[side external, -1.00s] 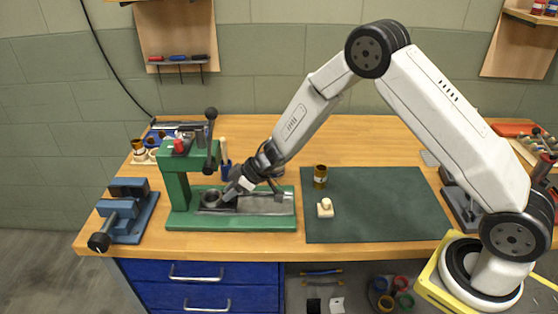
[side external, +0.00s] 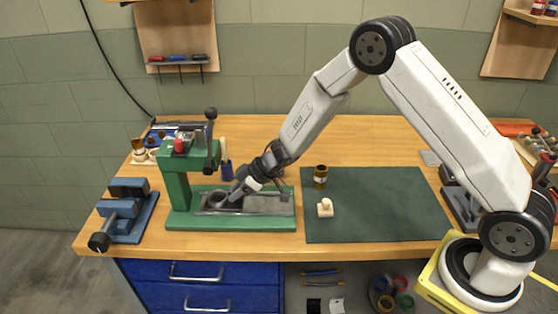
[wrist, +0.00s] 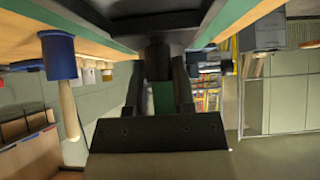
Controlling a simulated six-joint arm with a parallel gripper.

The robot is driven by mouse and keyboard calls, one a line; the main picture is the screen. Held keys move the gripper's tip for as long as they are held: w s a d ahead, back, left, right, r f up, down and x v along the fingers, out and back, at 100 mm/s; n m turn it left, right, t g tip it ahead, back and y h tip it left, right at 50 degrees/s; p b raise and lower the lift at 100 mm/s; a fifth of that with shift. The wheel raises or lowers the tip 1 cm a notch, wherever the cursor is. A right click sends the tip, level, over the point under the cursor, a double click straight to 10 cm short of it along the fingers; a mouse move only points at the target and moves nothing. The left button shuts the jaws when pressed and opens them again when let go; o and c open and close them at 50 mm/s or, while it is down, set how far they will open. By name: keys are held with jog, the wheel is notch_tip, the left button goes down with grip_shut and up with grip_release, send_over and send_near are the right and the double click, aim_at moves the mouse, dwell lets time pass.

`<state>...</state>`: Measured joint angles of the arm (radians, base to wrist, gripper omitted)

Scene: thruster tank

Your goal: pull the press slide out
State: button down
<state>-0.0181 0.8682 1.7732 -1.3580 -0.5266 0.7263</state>
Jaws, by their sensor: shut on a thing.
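The green press (side external: 178,185) stands on the bench at left, with its column and head over the left end of its base. The dark grey press slide (side external: 226,209) lies in the grey track of the base, with a round ring-like seat in it. My gripper (side external: 236,196) reaches down from the upper right to the slide's right end and is shut there. In the wrist view, my gripper's fingers (wrist: 160,86) are on either side of a dark handle (wrist: 158,55) under the slide's dark body (wrist: 150,20). The handle is hidden by my gripper in the side view.
A blue vise (side external: 130,205) stands to the left of the press. A dark green mat (side external: 375,210) lies to the right, with a brass-coloured cylinder (side external: 320,176) and a cream piece (side external: 325,208) on it. The track right of my gripper looks clear.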

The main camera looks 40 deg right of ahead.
jog(key=s+d, duration=0.4)
jog(key=shift+s+d, duration=0.35)
jog(key=shift+d, duration=0.05)
jog(key=shift+c, duration=2.2)
grip_release()
jog(key=shift+r, duration=0.15)
jog(key=v, duration=0.7)
jog(key=shift+s+r, duration=0.2)
jog(key=shift+d, duration=0.15)
